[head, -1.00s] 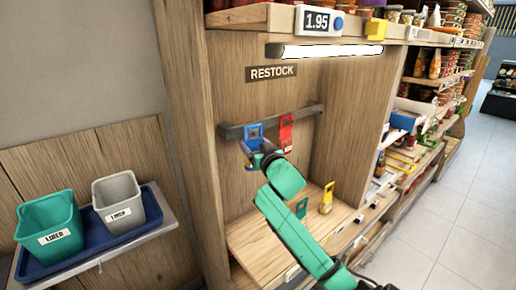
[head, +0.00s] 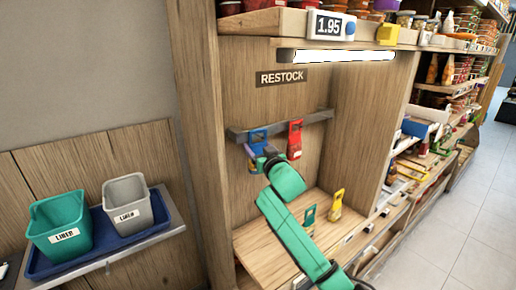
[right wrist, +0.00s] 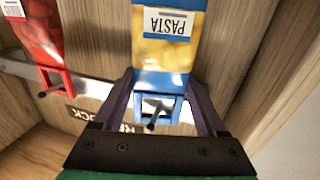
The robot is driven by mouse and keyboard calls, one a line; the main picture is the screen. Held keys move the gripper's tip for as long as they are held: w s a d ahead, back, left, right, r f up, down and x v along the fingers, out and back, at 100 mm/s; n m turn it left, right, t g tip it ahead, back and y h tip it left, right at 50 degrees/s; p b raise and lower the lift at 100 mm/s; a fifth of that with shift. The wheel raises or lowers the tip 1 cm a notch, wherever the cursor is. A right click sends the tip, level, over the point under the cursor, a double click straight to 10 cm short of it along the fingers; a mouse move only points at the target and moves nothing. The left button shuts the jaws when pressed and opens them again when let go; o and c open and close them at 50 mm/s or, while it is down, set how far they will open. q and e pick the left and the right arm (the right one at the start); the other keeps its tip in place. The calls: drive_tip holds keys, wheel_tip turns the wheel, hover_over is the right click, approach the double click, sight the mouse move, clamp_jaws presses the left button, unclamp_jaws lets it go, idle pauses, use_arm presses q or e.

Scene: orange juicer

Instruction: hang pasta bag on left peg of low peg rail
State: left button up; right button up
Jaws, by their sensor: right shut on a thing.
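The pasta bag is blue with yellow pasta and a PASTA label; it is in the right wrist view (right wrist: 165,45), label upside down. In the head view its blue top (head: 257,136) is at the left part of the low peg rail (head: 318,117). My right gripper (right wrist: 160,105) is shut on the pasta bag, a finger on each side of its blue top. A dark peg (right wrist: 153,122) shows within the opening of that top; I cannot tell how far it passes through. In the head view my right gripper (head: 257,154) partly hides the bag. My left gripper is not in view.
A red bag (head: 295,138) hangs on the rail just to the right. Teal and grey bins (head: 128,205) stand at left. Wooden side walls flank the bay.

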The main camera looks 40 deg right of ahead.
drive_tip(key=o, duration=1.3)
drive_tip(key=shift+s, duration=0.1)
drive_tip(key=shift+s+a+f+b, duration=0.15)
drive_tip(key=shift+s+a+b, duration=0.05)
drive_tip(key=shift+s+b, duration=0.15)
drive_tip(key=v, duration=1.3)
drive_tip(key=shift+s+b, duration=0.35)
drive_tip(key=shift+b, duration=0.1)
drive_tip(key=shift+a, duration=0.15)
